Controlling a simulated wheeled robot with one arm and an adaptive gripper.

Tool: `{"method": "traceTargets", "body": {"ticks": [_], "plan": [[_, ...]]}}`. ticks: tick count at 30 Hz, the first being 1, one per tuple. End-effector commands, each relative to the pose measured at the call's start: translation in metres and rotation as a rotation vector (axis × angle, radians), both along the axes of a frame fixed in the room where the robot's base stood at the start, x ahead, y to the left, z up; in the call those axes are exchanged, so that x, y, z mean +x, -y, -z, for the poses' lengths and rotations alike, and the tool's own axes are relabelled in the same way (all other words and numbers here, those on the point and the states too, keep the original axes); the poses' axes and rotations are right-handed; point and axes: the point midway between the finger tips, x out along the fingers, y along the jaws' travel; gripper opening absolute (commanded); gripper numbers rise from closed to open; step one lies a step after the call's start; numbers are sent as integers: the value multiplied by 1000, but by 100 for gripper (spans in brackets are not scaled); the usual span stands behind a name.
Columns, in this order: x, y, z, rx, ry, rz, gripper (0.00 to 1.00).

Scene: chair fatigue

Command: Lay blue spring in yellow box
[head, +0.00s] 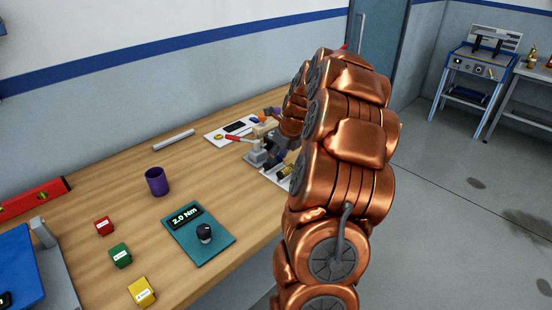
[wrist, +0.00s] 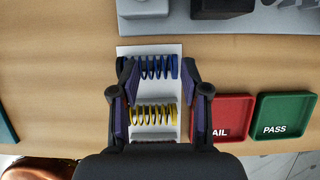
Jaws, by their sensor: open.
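The blue spring (wrist: 150,67) lies on its side on a white holder (wrist: 152,51) in the wrist view. My gripper (wrist: 160,70) is open, with a fingertip near each end of the blue spring. I cannot tell whether the fingers touch it. A yellow spring (wrist: 152,115) lies on the same holder, nearer my palm. My arm hides the blue spring in the head view. A small yellow box (head: 141,291) with a white label stands on the wooden table at the lower left of the head view, far from my gripper.
A green box (head: 120,256) and a red box (head: 104,226) stand behind the yellow one. A teal torque tester (head: 198,236) and purple cup (head: 156,181) are nearby. Red (wrist: 222,117) and green PASS (wrist: 285,115) trays lie right of the holder.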

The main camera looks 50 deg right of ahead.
Motion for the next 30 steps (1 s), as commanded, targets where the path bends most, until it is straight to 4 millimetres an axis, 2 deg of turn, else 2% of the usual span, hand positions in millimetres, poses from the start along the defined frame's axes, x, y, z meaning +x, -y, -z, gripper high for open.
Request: {"method": "traceTargets", "body": {"ticks": [3,10,21,30], "plan": [[4,0,10,1,0,1,46],[4,0,11,0,1,0,45],[4,0,11,0,1,0,7],[4,1,7,-2,2,1,7]]}}
